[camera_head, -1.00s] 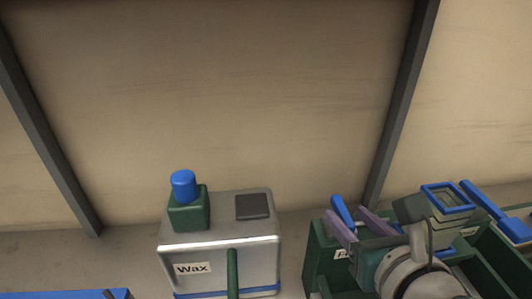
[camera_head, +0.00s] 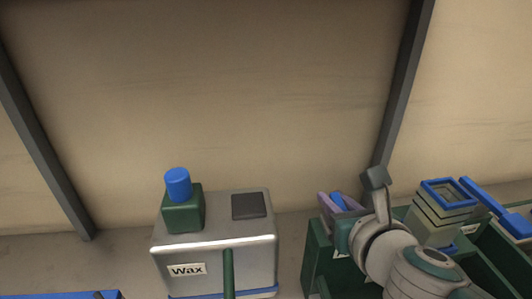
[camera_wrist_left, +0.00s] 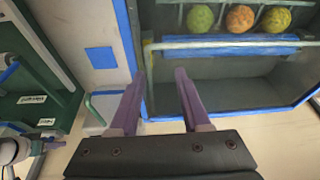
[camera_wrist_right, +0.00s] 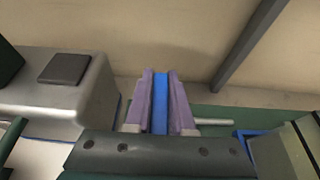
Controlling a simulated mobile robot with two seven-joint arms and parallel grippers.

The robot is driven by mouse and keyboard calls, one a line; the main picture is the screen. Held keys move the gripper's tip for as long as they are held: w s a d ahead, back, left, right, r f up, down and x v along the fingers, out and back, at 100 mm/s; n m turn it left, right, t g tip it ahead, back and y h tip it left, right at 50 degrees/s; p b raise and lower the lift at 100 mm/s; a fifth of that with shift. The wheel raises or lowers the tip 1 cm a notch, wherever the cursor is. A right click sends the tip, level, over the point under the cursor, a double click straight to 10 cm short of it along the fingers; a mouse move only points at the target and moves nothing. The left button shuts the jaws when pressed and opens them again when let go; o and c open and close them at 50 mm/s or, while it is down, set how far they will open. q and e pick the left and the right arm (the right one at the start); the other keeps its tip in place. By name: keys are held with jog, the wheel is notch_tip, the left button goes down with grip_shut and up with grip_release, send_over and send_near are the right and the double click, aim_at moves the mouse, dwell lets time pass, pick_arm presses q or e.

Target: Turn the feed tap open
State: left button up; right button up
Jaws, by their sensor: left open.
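A blue lever (camera_head: 339,201), which looks like the feed tap's handle, stands at the green box (camera_head: 316,262) on the right. In the right wrist view the blue lever (camera_wrist_right: 160,103) lies between the purple fingers of my right gripper (camera_wrist_right: 160,74), with both fingers close against its sides. In the head view my right gripper (camera_head: 336,199) is partly covered by its own wrist, and the label on the green box is mostly hidden. My left gripper (camera_wrist_left: 157,76) is open and empty in the left wrist view, out of the head view.
A grey Wax box (camera_head: 210,251) with a blue-capped green block (camera_head: 184,208) stands left of the green box. Stacked crates (camera_head: 440,212) stand at the right.

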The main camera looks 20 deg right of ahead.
grip_shut()
pick_arm(q)
jog(key=shift+r, duration=0.15)
jog(key=shift+r+p, duration=0.45)
jog(key=shift+p, duration=0.15)
pick_arm(e)
jog(key=shift+a+r+n+y, duration=0.1)
jog(key=shift+a+n+y, duration=0.1)
jog(key=shift+n+y, duration=0.75)
pick_arm(q)
jog(key=shift+r, duration=0.1)
pick_arm(e)
jog(key=shift+a+n+y, duration=0.15)
jog(key=shift+n+y, duration=0.5)
jog(key=shift+y, duration=0.3)
jog(key=shift+a+n+y, duration=0.15)
jog(key=shift+n+y, duration=0.65)
jog(key=shift+y, duration=0.1)
pick_arm(q)
jog(key=shift+f+b, duration=0.5)
jog(key=shift+f, duration=0.15)
pick_arm(e)
jog(key=shift+s+a+n+g+y, duration=0.1)
jog(key=shift+a+n+g+y, duration=0.1)
jog(key=shift+n+y, duration=0.5)
jog(key=shift+a+n+g+y, duration=0.15)
jog(key=shift+n+g+y, duration=0.05)
jog(key=shift+n+y, duration=0.45)
